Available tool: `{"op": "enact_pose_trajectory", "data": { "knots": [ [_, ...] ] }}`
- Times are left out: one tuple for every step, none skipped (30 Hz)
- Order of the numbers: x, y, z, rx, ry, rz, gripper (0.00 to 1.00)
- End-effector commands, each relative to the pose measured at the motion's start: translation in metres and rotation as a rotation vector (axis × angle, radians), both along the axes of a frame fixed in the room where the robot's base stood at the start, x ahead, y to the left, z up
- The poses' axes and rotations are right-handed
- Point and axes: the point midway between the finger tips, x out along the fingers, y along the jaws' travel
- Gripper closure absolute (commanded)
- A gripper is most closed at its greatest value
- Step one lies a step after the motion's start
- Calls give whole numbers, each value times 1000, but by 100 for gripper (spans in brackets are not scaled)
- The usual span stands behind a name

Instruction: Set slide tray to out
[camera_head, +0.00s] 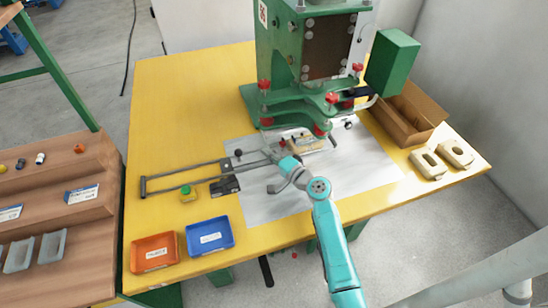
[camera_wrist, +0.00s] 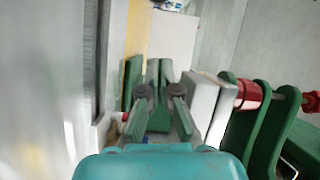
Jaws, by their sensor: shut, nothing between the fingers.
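The slide tray (camera_head: 312,146) is a light metal plate with a tan block on it. It sits at the front of the green press (camera_head: 305,55), at the inner end of two dark rails (camera_head: 190,175) that run left across the table. My gripper (camera_head: 284,158) is close to the tray's near left side; whether it touches cannot be told. In the wrist view my gripper (camera_wrist: 160,85) points into a narrow gap beside green and pale parts. It is shut with nothing held. My wrist and fingers hide part of the tray and rails.
Red knobs (camera_head: 332,98) stand on the press base. An orange tray (camera_head: 154,252) and a blue tray (camera_head: 210,236) lie front left. The yellow table (camera_head: 185,100) is clear at back left.

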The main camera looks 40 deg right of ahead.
Motion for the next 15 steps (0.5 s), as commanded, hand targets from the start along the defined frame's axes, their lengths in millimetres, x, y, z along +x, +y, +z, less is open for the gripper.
{"op": "enact_pose_trajectory", "data": {
  "knots": [
    [10, 2, 0, -1, -1, 1, 100],
    [16, 3, 0, -1, -1, 1, 100],
    [24, 4, 0, -1, -1, 2, 100],
    [29, 5, -1, -1, -1, 2, 100],
    [34, 5, -1, -1, -1, 1, 100],
    [41, 7, -1, -1, -1, 1, 100],
    [45, 9, -2, 0, 0, 2, 100],
    [43, 16, -5, 0, 2, 4, 100],
    [42, 22, -6, 0, 2, 2, 100],
    [43, 26, -7, 0, 2, 3, 100],
    [43, 29, -7, -1, 1, 3, 100],
    [44, 33, -7, -1, 1, 1, 100],
    [44, 36, -8, -1, 1, 1, 100],
    [44, 38, -8, -2, 1, 1, 100],
    [44, 41, -9, -2, 1, 1, 100]
  ]
}}
